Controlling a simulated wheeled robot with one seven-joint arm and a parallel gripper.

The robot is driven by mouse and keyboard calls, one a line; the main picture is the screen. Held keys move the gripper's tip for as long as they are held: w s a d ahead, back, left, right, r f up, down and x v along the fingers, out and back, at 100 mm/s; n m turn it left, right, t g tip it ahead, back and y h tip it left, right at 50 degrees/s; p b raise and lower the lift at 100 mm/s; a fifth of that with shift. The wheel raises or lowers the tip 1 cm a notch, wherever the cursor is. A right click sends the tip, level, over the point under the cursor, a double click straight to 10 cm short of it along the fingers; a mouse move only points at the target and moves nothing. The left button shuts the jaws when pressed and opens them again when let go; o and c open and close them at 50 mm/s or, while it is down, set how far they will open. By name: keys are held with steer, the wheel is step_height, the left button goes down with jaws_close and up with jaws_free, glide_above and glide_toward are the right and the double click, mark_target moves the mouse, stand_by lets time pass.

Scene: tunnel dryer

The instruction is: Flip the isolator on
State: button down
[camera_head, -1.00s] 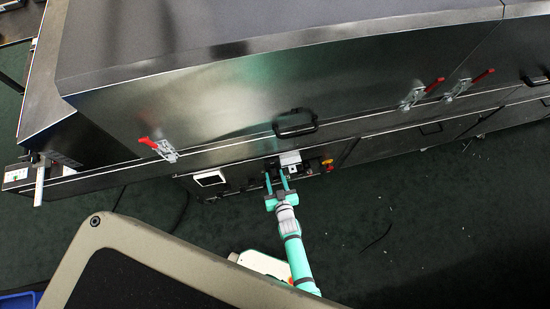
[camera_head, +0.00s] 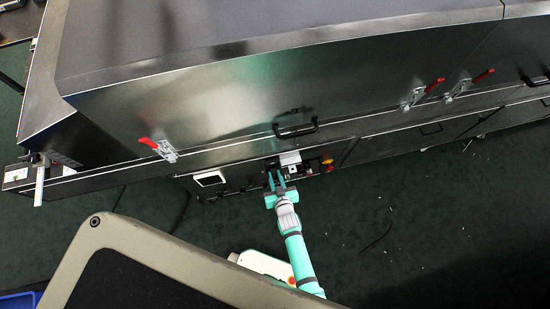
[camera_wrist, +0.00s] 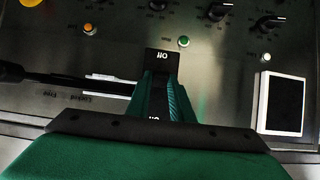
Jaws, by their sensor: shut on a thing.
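The isolator (camera_wrist: 162,60) shows in the wrist view as a black plate with small white lettering, which reads upside down. My gripper (camera_wrist: 163,88) is in front of it with its green fingers close together. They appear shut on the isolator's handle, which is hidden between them. In the head view my gripper (camera_head: 276,181) reaches up to the control panel low on the dryer's front. There the isolator is too small and covered to make out, so its switch position cannot be told.
A green button (camera_wrist: 183,42), an orange button (camera_wrist: 90,29) and black knobs (camera_wrist: 271,21) sit on the panel. A black bar (camera_wrist: 70,82) extends left. Red-handled clamps (camera_head: 165,150) line the dryer's hood.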

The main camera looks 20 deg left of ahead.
mark_target(274, 171)
steer(key=g+h, duration=0.1)
steer(key=r+g, duration=0.1)
steer(key=shift+w+a+r+g+h, duration=0.1)
steer(key=shift+a+r+g+h, duration=0.1)
steer(key=shift+r+g+h, duration=0.15)
steer(key=shift+w+a+r+g+h, duration=0.25)
steer(key=shift+r+g+h, duration=0.3)
steer(key=shift+g, duration=0.3)
steer(key=shift+w+a+r+g+h, duration=0.1)
steer(key=shift+w+r+g+h, duration=0.15)
steer(key=shift+g+h, duration=0.25)
steer(key=shift+w+a+r+g+h, duration=0.1)
steer(key=shift+w+r+g+h, duration=0.1)
steer(key=shift+g+h, duration=0.3)
steer(key=shift+w+a+r+g+h, duration=0.15)
steer(key=shift+g+h, duration=0.1)
steer(key=shift+g, duration=0.3)
steer(key=shift+d+r+g+h, duration=0.1)
steer(key=shift+g+h, duration=0.15)
steer(key=shift+g, duration=0.3)
steer(key=c, duration=1.6)
jaws_free()
steer(key=shift+o, duration=0.2)
